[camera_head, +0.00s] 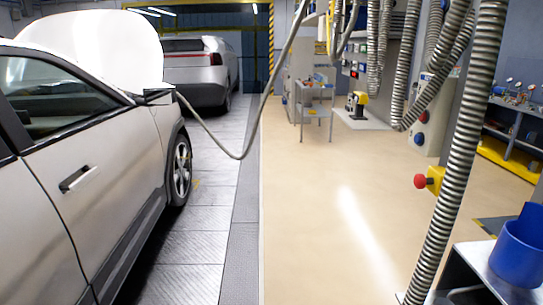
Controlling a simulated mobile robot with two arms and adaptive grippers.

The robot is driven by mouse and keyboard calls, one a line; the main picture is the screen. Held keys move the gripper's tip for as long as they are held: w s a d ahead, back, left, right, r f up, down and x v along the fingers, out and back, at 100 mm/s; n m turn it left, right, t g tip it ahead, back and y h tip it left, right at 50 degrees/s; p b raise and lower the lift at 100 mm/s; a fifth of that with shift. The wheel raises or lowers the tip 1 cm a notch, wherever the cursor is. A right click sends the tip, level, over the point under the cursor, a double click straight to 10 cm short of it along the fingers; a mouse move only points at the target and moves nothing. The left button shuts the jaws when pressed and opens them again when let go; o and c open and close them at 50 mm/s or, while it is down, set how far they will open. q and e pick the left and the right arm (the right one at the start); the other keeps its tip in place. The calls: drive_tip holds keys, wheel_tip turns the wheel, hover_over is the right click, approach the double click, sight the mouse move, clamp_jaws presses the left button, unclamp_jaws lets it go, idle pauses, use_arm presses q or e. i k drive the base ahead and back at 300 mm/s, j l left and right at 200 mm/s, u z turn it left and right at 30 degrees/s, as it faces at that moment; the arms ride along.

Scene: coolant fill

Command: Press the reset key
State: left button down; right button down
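No key marked reset can be read from here. A control panel (355,70) with small coloured buttons is on the back wall, too small to tell the keys apart. A red mushroom button on a yellow box (434,180) stands out at right of centre. A tall grey box (428,128) behind it carries a round red knob and a round blue knob. Neither of my grippers shows in the head view.
A silver car (80,165) with its hood up fills the left. A hose (236,157) runs from its front upward. Ribbed hoses (457,160) hang at right. A blue bin (517,255) stands lower right. A trolley (316,105) stands behind. The middle floor is clear.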

sight(362, 68)
drive_tip(key=i+j+u, duration=0.1)
drive_tip(key=i, duration=0.8)
drive_tip(key=i+j+u, duration=0.1)
drive_tip(key=i, duration=0.85)
drive_tip(key=i+j+z, duration=0.25)
drive_tip(key=i+z, duration=0.25)
drive_tip(key=i+j+z, duration=0.5)
drive_tip(key=i, duration=0.2)
drive_tip(key=i+j+z, duration=0.45)
drive_tip(key=j, duration=0.2)
